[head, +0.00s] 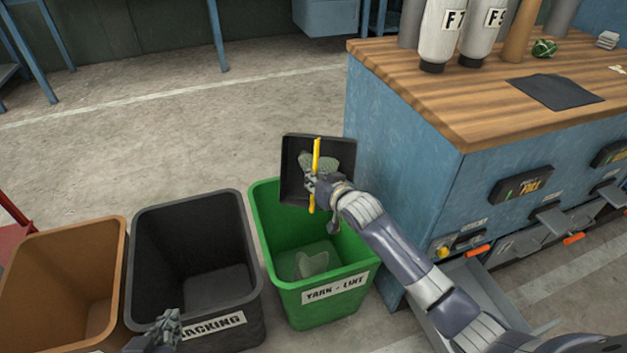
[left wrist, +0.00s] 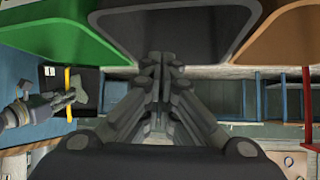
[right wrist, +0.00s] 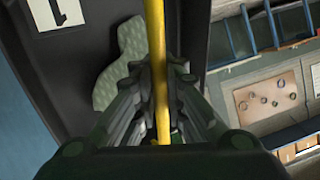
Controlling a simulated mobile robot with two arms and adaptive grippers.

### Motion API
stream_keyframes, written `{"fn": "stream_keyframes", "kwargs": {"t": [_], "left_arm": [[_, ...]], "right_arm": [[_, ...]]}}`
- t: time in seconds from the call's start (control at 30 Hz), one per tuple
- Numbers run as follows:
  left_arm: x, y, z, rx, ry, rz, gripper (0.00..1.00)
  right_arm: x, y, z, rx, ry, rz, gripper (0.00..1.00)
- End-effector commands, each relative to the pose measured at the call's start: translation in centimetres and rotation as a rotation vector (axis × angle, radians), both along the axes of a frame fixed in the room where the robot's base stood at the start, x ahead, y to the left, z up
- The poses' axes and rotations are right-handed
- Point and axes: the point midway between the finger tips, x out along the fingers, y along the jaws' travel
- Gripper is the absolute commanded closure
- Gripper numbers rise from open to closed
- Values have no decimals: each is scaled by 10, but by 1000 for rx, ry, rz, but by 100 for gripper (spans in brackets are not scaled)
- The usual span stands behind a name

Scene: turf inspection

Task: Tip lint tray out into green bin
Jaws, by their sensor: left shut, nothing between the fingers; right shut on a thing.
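The black lint tray (head: 291,172) is tilted above the back of the green bin (head: 322,290), which is labelled "YARN - LINT". My right gripper (head: 314,187) is shut on the tray's yellow handle (head: 317,155); the handle runs between the fingers in the right wrist view (right wrist: 160,70). A grey-green lint pad (head: 340,160) shows against the tray's inside, also in the right wrist view (right wrist: 125,62). A similar pale piece (head: 311,264) lies inside the green bin. My left gripper (head: 168,322) is shut and empty near the black bin's front edge.
A black bin (head: 148,225) with a partly hidden label and a brown bin (head: 110,250) stand left of the green bin. A blue cabinet (head: 395,150) with a wooden top (head: 450,100) stands close on the right. Open floor (head: 190,130) lies behind the bins.

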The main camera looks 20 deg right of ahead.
Motion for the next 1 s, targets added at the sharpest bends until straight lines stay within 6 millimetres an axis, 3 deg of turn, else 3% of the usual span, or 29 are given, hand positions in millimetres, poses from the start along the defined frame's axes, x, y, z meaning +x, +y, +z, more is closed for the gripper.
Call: {"fn": "stream_keyframes", "kwargs": {"t": [0.5,1.0], "left_arm": [[37,-17,48,-68,-290,-21,100],[49,-25,83,-111,-466,-31,100]], "right_arm": [[1,1,-4,-26,-60,1,100],[1,0,-4,-44,-94,0,100]]}}
